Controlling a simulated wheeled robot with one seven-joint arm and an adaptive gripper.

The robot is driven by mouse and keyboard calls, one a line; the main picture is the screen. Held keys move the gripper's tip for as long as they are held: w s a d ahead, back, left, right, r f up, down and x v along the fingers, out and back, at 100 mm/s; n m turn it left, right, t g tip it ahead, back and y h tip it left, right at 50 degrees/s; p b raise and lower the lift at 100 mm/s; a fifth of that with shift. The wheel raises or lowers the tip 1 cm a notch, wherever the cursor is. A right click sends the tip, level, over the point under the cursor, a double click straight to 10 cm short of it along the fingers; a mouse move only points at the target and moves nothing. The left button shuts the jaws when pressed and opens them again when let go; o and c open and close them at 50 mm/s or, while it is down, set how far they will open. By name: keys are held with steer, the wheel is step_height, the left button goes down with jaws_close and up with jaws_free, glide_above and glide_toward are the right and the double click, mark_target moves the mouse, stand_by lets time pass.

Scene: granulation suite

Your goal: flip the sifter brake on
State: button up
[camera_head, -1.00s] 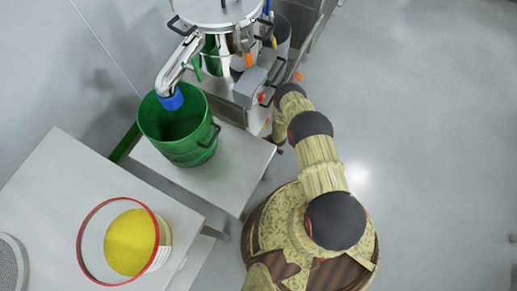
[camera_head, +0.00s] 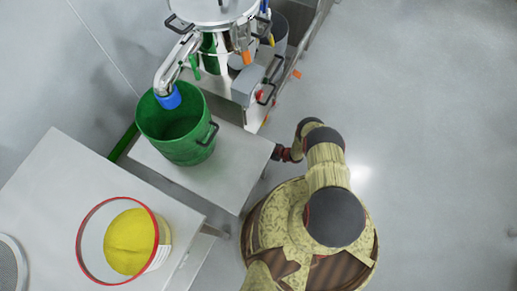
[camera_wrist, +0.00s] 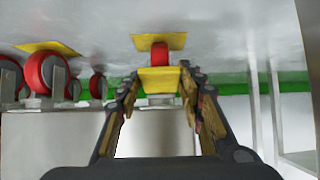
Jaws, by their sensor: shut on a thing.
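The sifter (camera_head: 215,42) is a steel machine at the top of the head view, with a bent outlet pipe. In the wrist view, a red caster wheel (camera_wrist: 160,54) stands in the middle, against a flat yellow patch. A yellow block (camera_wrist: 158,80), which looks like the brake, sits on this caster. My gripper (camera_wrist: 160,90) is shut on this yellow block, with one finger on each side. In the head view, the end of my arm (camera_head: 284,153) is low by the right edge of the bench. The fingertips are hidden there.
A green bin (camera_head: 178,150) stands on the steel bench (camera_head: 225,180) under the blue-ended outlet. A red-rimmed tub (camera_head: 82,240) of yellow powder is on the nearer table (camera_head: 50,190). Other red casters (camera_wrist: 40,72) are at the left. The floor (camera_head: 430,150) at right is clear.

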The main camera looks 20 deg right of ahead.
steer(key=shift+f, duration=0.15)
stand_by(0.4)
steer(key=o, duration=1.1)
steer(key=shift+o, duration=0.3)
steer(key=shift+s+d+r, duration=0.2)
steer(key=shift+d+r, duration=0.1)
steer(key=shift+d, duration=0.05)
steer(key=v, duration=1.1)
steer(key=shift+s+f, duration=0.2)
